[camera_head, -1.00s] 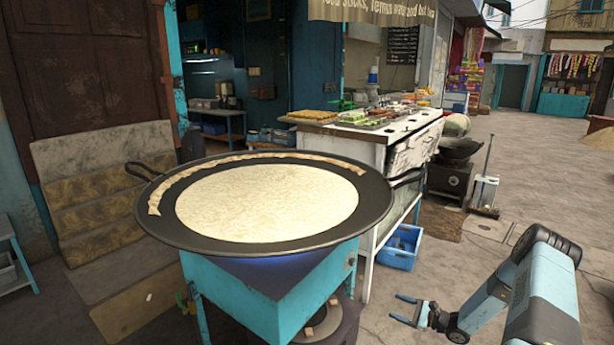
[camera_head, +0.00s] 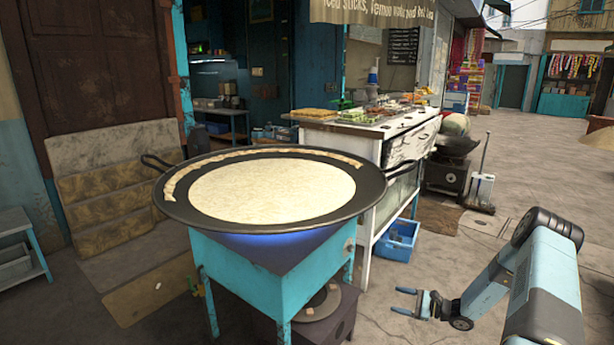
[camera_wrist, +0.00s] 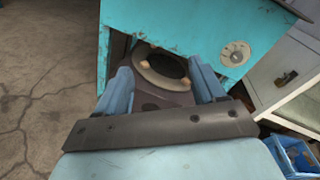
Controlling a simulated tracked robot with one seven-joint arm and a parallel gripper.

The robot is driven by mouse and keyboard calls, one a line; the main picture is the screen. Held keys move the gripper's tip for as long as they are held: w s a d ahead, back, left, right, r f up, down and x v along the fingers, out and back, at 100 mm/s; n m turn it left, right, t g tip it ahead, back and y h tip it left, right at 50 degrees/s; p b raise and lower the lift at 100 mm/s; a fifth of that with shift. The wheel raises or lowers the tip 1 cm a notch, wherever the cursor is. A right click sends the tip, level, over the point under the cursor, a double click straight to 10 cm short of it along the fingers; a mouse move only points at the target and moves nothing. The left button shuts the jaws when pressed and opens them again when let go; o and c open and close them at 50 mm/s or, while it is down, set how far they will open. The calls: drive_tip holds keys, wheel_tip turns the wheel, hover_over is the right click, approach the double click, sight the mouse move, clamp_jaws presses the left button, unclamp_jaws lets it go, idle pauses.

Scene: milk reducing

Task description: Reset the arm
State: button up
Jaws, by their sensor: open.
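My gripper (camera_head: 406,302) is open and empty at the lower right of the head view, low in front of my bent blue arm. It is to the right of the teal stove stand (camera_head: 270,275) and apart from it. In the wrist view my two blue fingers (camera_wrist: 163,88) are spread with nothing between them. Beyond them are the teal stand (camera_wrist: 195,25) and the dark burner with a ring (camera_wrist: 160,68) beneath it.
A wide black pan (camera_head: 290,219) with a pale milk layer (camera_head: 272,192) sits on the stand. A white food counter (camera_head: 368,160), a blue crate (camera_head: 398,240) and a dark stove (camera_head: 447,178) stand behind. Open pavement (camera_head: 545,170) lies at right.

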drive_tip(key=s+a+r+n+g+h, duration=0.2)
drive_tip(key=s+a+r+n+g, duration=0.15)
drive_tip(key=r, duration=0.85)
drive_tip(key=s+a+r+n+g+h, duration=0.25)
drive_tip(key=s+a+r+n, duration=0.2)
drive_tip(key=r, duration=0.75)
drive_tip(key=s+a+r+n+g+h, duration=0.2)
drive_tip(key=s+a+r+n+h, duration=0.15)
drive_tip(key=r, duration=0.95)
drive_tip(key=s+r+n+t+h, duration=0.2)
drive_tip(key=s+r, duration=0.3)
drive_tip(key=s, duration=0.5)
drive_tip(key=s+r+n+t+h, duration=0.2)
drive_tip(key=s+r, duration=0.4)
drive_tip(key=s, duration=0.4)
drive_tip(key=s+r+n+t+h, duration=0.1)
drive_tip(key=s+r+n+h, duration=0.1)
drive_tip(key=s+r, duration=0.4)
drive_tip(key=shift+s+d+t+h, duration=0.4)
drive_tip(key=shift+s+d, duration=0.05)
drive_tip(key=shift+s, duration=1.45)
